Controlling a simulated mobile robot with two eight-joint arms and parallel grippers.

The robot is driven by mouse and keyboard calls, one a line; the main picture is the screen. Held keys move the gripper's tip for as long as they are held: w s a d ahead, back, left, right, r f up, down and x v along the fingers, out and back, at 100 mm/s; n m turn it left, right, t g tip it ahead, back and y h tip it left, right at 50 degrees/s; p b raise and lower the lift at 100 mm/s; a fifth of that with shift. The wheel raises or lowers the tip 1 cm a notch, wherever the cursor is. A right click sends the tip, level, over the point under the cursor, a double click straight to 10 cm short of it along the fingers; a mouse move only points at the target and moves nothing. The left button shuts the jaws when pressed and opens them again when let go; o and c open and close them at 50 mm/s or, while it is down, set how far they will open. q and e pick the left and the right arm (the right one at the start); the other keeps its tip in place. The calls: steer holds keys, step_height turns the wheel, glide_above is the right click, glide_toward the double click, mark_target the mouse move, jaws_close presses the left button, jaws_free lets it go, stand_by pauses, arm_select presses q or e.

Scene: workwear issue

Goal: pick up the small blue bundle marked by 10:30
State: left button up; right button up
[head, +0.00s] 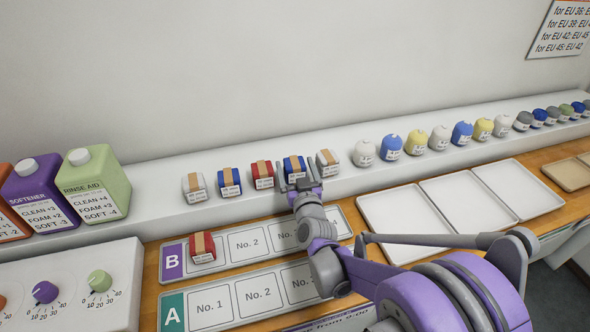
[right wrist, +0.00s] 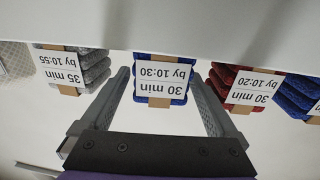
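The small blue bundle marked "30 min, by 10:30" (right wrist: 174,100) has a tan band and a white label. It shows upside down in the right wrist view. In the head view this blue bundle (head: 293,165) sits on the white ledge, second from the right in the row of bundles. My right gripper (head: 299,186) is right in front of it, open. In the right wrist view the right gripper's fingers (right wrist: 159,78) stand on either side of the bundle, with a gap visible on both sides. My left gripper is not in view.
A red bundle marked by 10:20 (right wrist: 240,83) and a grey bundle marked by 10:55 (right wrist: 88,70) sit close on either side. Another red bundle (head: 203,246) lies on board B (head: 172,262). Empty white trays (head: 405,222) stand to the right.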

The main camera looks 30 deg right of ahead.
steer(key=c, duration=1.2)
